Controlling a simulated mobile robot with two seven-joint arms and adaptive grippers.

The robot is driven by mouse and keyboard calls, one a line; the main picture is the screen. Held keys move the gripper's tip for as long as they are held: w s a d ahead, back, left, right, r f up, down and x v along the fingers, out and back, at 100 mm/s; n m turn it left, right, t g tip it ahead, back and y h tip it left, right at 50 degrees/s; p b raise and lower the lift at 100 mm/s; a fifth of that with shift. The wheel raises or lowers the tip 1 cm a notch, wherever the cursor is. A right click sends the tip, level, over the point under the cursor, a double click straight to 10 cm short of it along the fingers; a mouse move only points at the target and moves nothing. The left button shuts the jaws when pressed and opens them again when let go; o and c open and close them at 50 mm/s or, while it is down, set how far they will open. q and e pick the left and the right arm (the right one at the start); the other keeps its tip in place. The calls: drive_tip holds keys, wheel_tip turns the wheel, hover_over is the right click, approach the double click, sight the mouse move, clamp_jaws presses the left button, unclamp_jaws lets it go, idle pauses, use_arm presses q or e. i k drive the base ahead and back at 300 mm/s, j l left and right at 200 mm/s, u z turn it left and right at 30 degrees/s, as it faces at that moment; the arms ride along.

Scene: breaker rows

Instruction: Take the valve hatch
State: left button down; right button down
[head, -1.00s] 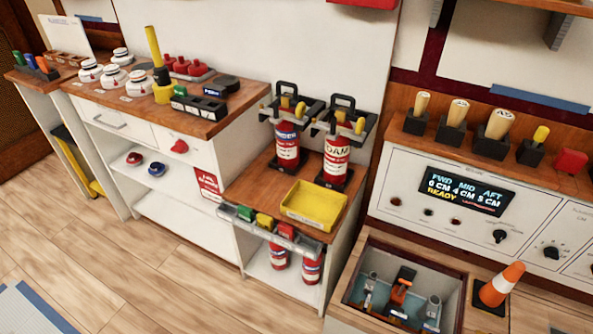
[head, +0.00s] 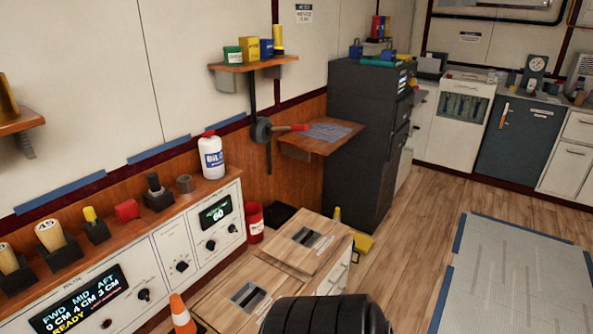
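Two wooden hatch panels with recessed metal handles show low in the head view. One hatch panel (head: 303,239) lies at the back, on or above a low white cabinet. The other hatch panel (head: 240,298) lies nearer, beside the orange cone. No readable label tells which is the valve hatch. A dark ribbed round part at the bottom centre, likely my own arm, covers some of the area in front of them. Neither gripper's fingers are in view.
A control console (head: 130,268) runs along the left wall, with an orange cone (head: 182,316) before it. A white bottle (head: 211,157) stands on its ledge. A dark cabinet (head: 362,140) stands behind the hatches.

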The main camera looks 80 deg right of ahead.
sight(305, 241)
drive_tip(key=z, duration=2.6)
drive_tip(key=u, duration=1.05)
drive_tip(key=i+l+u, duration=0.1)
drive_tip(key=l+u, duration=1.25)
drive_tip(key=k+l+u, duration=0.1)
drive_tip(key=l+u, duration=0.4)
drive_tip(key=k+l+u, duration=0.2)
drive_tip(key=l, duration=0.45)
drive_tip(key=k+l+u, duration=0.2)
drive_tip(key=k+l, duration=0.3)
drive_tip(key=k+l+u, duration=0.2)
drive_tip(key=k+l, duration=0.2)
drive_tip(key=l, duration=0.15)
